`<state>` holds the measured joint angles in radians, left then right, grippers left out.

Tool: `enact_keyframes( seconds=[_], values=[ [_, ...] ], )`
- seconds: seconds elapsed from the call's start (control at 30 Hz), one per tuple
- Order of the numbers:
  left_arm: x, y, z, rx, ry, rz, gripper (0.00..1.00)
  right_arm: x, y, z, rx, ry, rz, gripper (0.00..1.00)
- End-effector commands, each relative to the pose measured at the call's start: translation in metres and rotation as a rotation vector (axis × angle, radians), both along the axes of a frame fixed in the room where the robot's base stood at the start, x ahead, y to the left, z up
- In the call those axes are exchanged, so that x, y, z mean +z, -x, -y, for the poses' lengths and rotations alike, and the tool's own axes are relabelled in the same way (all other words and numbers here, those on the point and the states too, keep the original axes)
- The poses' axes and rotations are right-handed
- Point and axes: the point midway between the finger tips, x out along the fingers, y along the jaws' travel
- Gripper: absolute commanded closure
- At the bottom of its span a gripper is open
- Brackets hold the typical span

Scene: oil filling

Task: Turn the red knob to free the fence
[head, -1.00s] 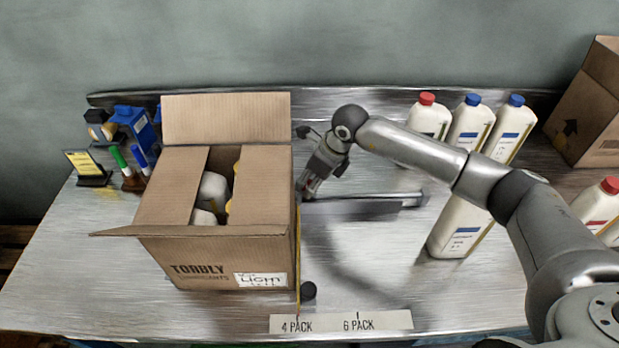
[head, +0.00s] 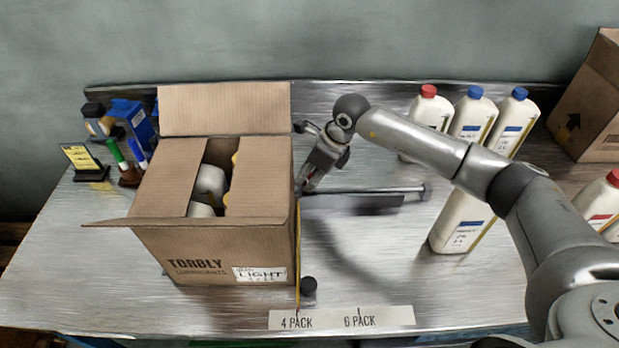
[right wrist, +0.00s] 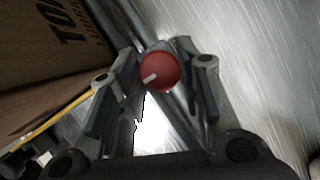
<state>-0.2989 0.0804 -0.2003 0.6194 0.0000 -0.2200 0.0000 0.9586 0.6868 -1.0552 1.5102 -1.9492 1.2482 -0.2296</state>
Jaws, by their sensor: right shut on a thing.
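The red knob (right wrist: 160,72) with a white mark shows in the right wrist view, between the two fingers of my right gripper (right wrist: 156,60). The gripper is shut on it. In the head view my right gripper (head: 303,187) points down beside the right side of the open carton, and the knob is hidden there. The fence (head: 298,258) shows as a thin upright plate with a yellow edge, close along the carton's right side. A metal rail (head: 408,191) runs right from the gripper. My left gripper is not in view.
The open carton (head: 215,240) holds bottles. A strip (head: 388,317) marked 4 PACK and 6 PACK lies at the front edge, with a black knob (head: 308,285) behind it. Several bottles and another carton (head: 580,110) stand at right.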

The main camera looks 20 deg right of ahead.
Motion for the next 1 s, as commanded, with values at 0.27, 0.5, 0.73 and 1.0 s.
enact_keyframes(
  seconds=[0.27, 0.5, 0.73, 1.0],
  values=[
    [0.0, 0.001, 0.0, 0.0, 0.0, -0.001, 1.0, 0.001, -0.001, 0.0, 0.008, 0.0, 0.002, 0.91],
    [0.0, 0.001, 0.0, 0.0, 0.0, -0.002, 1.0, 0.001, 0.0, 0.0, 0.008, 0.0, 0.002, 0.58],
    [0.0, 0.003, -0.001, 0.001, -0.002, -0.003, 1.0, 0.005, 0.0, 0.002, 0.008, 0.0, 0.003, 0.58],
    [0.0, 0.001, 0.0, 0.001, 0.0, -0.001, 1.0, 0.049, 0.011, 0.017, 0.008, 0.001, 0.006, 0.58]
  ],
)
